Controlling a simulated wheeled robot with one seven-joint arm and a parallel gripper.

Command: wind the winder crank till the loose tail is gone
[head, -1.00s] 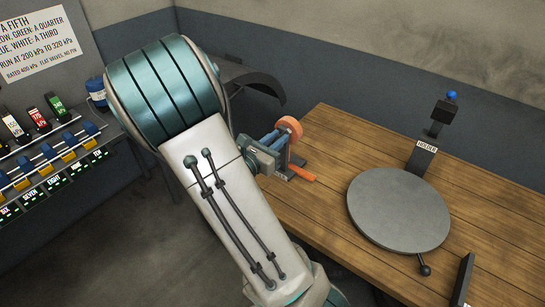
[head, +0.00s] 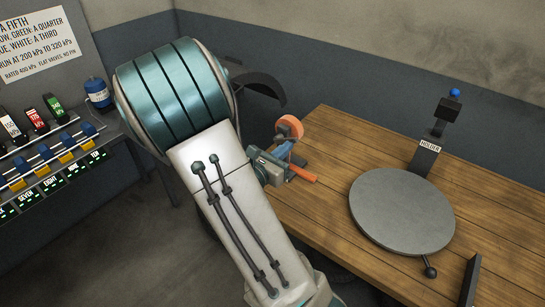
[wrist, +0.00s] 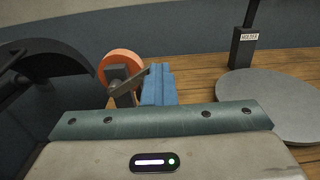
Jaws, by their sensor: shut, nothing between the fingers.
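The winder stands at the left edge of the wooden bench, with an orange reel (head: 289,126) on top. An orange strip, apparently the loose tail (head: 303,173), sticks out low to its right. In the wrist view the orange reel (wrist: 118,65) has a grey crank arm (wrist: 129,82) across its face, reaching right towards my fingers. My gripper (head: 284,151) is shut and empty beside the winder, its blue fingers (wrist: 158,72) close to the crank's right end. I cannot tell whether they touch it. The tail is hidden in the wrist view.
A dark curved piece (head: 258,86) lies behind my arm. A rack (head: 48,165) with several coloured items stands left. The bench (head: 345,135) between winder and plate is clear.

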